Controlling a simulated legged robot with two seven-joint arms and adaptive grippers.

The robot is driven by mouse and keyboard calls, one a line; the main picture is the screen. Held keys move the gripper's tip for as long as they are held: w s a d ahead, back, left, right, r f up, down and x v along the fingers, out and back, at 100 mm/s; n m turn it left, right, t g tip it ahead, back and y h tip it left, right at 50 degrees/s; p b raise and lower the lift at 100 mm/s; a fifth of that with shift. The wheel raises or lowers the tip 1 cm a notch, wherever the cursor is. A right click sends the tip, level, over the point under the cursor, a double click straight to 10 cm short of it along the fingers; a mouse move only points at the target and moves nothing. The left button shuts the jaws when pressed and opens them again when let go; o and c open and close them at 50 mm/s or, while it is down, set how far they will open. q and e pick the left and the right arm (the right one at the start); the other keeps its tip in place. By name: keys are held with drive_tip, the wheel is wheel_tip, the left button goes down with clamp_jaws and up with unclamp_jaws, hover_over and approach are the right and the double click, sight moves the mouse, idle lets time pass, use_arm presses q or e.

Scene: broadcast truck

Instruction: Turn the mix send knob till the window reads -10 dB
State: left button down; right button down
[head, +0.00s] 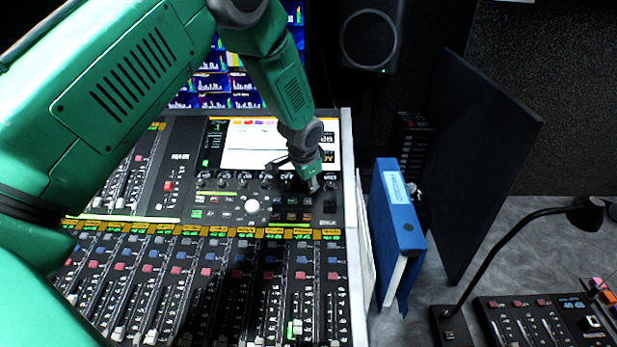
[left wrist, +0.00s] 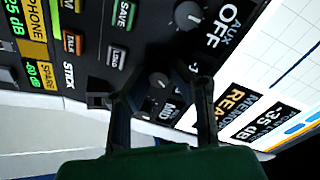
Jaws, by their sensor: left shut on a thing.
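My left gripper (head: 313,185) reaches down to the top right of the mixing console, by the lower right corner of its screen. In the left wrist view the two dark fingers (left wrist: 165,92) stand either side of a small dark knob (left wrist: 158,80) and are shut on it. I take it for the mix send knob; the label beside it is partly covered, with letters like "MI" showing. The dark window (left wrist: 262,122) at the right reads about -35 dB, seen tilted. The fingers hide part of the knob's rim. My right gripper is in neither view.
Another knob (left wrist: 188,15) sits by the "AUX OFF" label. Rows of faders and coloured buttons fill the console (head: 345,270). A blue binder (head: 398,215), a desk lamp (head: 585,217) and a small control panel (head: 545,320) stand to the right.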

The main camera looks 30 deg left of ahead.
use_arm(q)
drive_tip(key=m+p, duration=0.1)
drive_tip(key=m, duration=0.2)
drive_tip(key=shift+r+p, duration=0.15)
drive_tip(key=shift+p, duration=0.2)
drive_tip(key=shift+w+m+p, duration=0.1)
drive_tip(key=shift+m+p, duration=0.5)
drive_tip(key=shift+m, duration=1)
drive_tip(key=c, duration=1.7)
unclamp_jaws()
